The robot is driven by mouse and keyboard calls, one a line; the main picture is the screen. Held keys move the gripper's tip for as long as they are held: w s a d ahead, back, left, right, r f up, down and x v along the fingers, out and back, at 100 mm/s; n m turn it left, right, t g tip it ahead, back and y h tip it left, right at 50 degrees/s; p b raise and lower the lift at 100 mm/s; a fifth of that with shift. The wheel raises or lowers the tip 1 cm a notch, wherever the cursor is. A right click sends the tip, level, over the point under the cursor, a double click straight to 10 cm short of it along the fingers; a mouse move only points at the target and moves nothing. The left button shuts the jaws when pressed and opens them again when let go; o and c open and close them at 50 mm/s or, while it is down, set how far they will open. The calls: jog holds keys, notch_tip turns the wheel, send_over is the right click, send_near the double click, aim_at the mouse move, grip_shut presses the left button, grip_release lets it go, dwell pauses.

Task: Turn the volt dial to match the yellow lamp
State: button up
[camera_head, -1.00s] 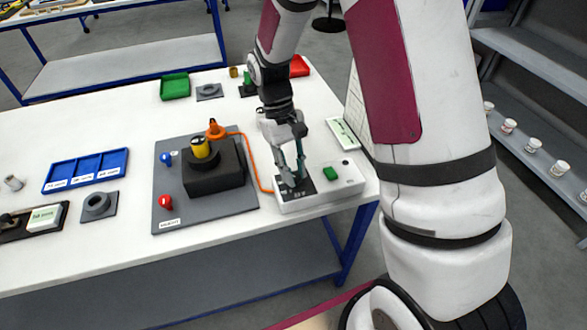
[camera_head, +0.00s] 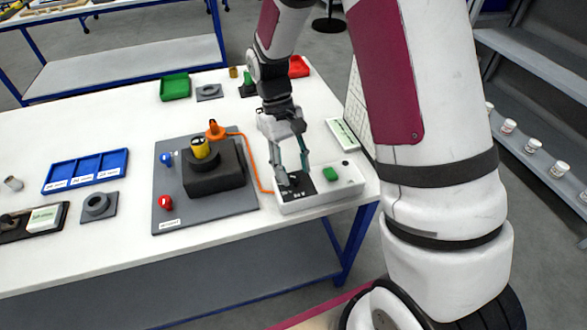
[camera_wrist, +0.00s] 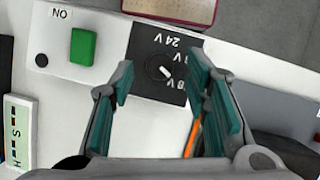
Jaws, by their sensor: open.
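The volt dial (camera_wrist: 160,67) is a round black knob with a white pointer mark, on a black plate of the white control box (camera_head: 318,199). A "24V" label shows on the plate; other volt labels are partly hidden by a finger. In the wrist view the pointer slants toward the lower right. My gripper (camera_head: 295,174) is open over the dial plate, its teal fingers on either side of the dial in the wrist view (camera_wrist: 160,82). I cannot tell whether they touch it. A yellow cylinder (camera_head: 200,147), possibly the lamp, stands on a black block.
A green button (camera_head: 330,174) marked "ON" sits beside the dial. An orange cable (camera_head: 257,165) runs from an orange plug to the box. Red (camera_head: 165,202) and blue (camera_head: 166,159) parts stand on the grey board. A blue tray (camera_head: 86,171) lies left.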

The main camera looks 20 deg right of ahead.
jog(key=v, duration=1.1)
jog(key=s+r+t, duration=0.4)
jog(key=s+r, duration=0.4)
jog(key=r, duration=0.3)
jog(key=s+r+m+t, duration=0.1)
jog(key=s+t, duration=0.4)
jog(key=s, duration=0.8)
jog(key=shift+s+d+r+m+y, duration=0.3)
jog(key=shift+s+d+r+m, duration=0.1)
jog(key=shift+d+r, duration=0.15)
